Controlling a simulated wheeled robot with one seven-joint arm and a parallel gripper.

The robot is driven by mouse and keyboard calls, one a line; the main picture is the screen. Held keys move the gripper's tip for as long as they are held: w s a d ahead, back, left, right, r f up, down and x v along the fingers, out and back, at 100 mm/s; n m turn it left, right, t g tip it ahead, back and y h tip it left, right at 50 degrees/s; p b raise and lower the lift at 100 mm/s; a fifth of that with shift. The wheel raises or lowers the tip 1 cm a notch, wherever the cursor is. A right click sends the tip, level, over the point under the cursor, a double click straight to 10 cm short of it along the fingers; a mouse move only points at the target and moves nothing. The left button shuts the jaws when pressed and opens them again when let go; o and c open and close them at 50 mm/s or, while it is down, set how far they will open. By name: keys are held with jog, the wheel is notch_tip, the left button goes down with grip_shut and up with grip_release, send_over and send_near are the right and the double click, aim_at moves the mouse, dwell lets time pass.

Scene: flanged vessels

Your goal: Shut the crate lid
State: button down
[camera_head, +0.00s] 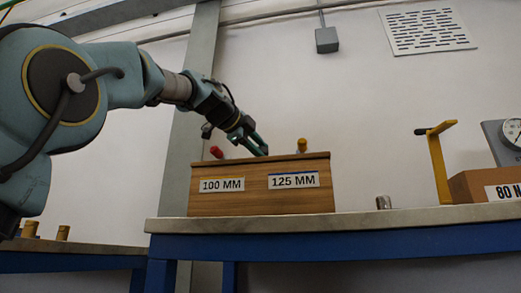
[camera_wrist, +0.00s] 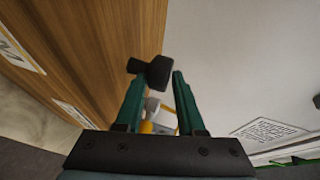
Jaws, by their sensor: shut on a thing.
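The wooden crate (camera_head: 260,200) stands on the bench, with labels "100 MM" and "125 MM" on its front. Its top edge shows a thin darker wood strip (camera_head: 250,162); from this low view I cannot tell how far the lid is open. My gripper (camera_head: 262,150) is at the crate's top edge, angled down from the upper left. In the wrist view its two green fingers are shut on a dark knob (camera_wrist: 157,72) beside a wooden face (camera_wrist: 90,50) with labels. The knob's base and what it is fixed to are unclear.
A red knob (camera_head: 215,152) and a yellow-topped part (camera_head: 302,145) show above the crate. A small metal cylinder (camera_head: 383,202), a yellow hooked bracket (camera_head: 437,160) and an "80 N" box (camera_head: 488,185) stand to the right on the blue-framed bench (camera_head: 400,220). A wall is behind.

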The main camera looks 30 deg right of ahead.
jog(key=shift+w+f, duration=0.2)
jog(key=shift+f, duration=0.45)
jog(key=c, duration=1)
grip_release()
jog(key=shift+o, duration=0.2)
jog(key=r+v, duration=0.1)
jog(key=v, duration=1)
jog(key=shift+b, duration=0.35)
jog(key=shift+s+d, duration=0.1)
